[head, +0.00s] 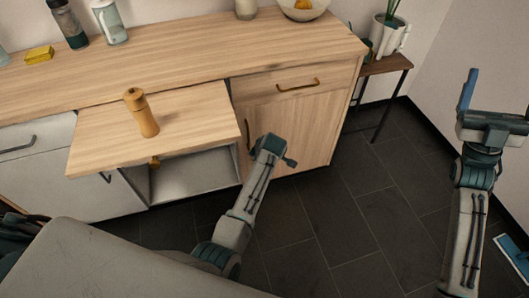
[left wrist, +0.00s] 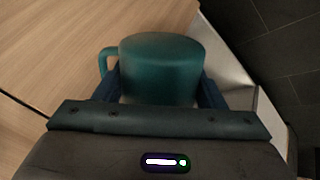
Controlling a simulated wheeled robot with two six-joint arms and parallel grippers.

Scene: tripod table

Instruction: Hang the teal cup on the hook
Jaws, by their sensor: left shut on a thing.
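The teal cup (left wrist: 162,68) is between the two dark blue fingers of my left gripper (left wrist: 160,92) in the left wrist view, with its handle to the left. The gripper is shut on the cup's sides. In the head view my left gripper (head: 272,145) is in front of the cabinet door, right of the pull-out board; the cup cannot be clearly made out there. My right gripper (head: 495,108) is at the far right, raised over the floor, its fingers apart and nothing seen between them. I cannot make out a hook for certain; a small brass piece (head: 154,161) shows under the board.
A wooden pepper mill (head: 141,113) stands on the pull-out board (head: 200,125). The counter (head: 190,55) behind holds a yellow sponge (head: 39,55), bottles and a bowl (head: 303,8). A small side table (head: 385,66) with a plant stands at right. Dark floor between my arms is clear.

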